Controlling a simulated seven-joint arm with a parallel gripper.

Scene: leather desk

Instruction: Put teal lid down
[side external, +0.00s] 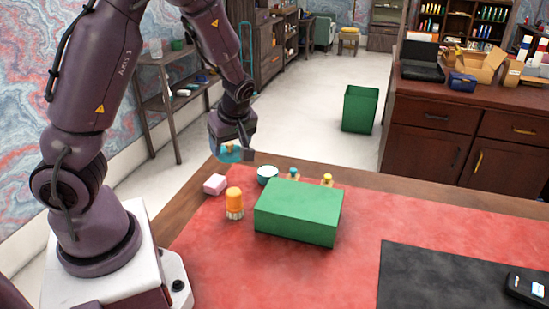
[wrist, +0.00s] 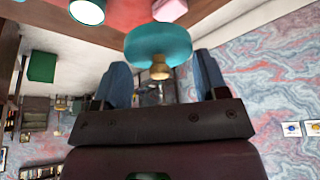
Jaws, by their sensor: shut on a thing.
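The teal lid (side external: 229,154) is a round disc with a small tan knob (wrist: 160,71). My gripper (side external: 233,150) is shut on the lid and holds it in the air near the desk's back left edge. In the wrist view the lid (wrist: 158,42) shows between and beyond my two blue-grey fingers, with its knob toward my gripper. The fingers' exact contact on the knob is hard to make out. A teal bowl (side external: 267,175) with a pale inside stands on the desk to the right of the lid; it also shows at the top of the wrist view (wrist: 87,10).
A pink block (side external: 215,184), an orange-topped container (side external: 234,203) and a large green box (side external: 298,211) stand on the red desk mat (side external: 225,265). Two small yellow- and teal-topped items (side external: 327,180) (side external: 293,174) stand behind the box. A black pad (side external: 430,280) lies front right.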

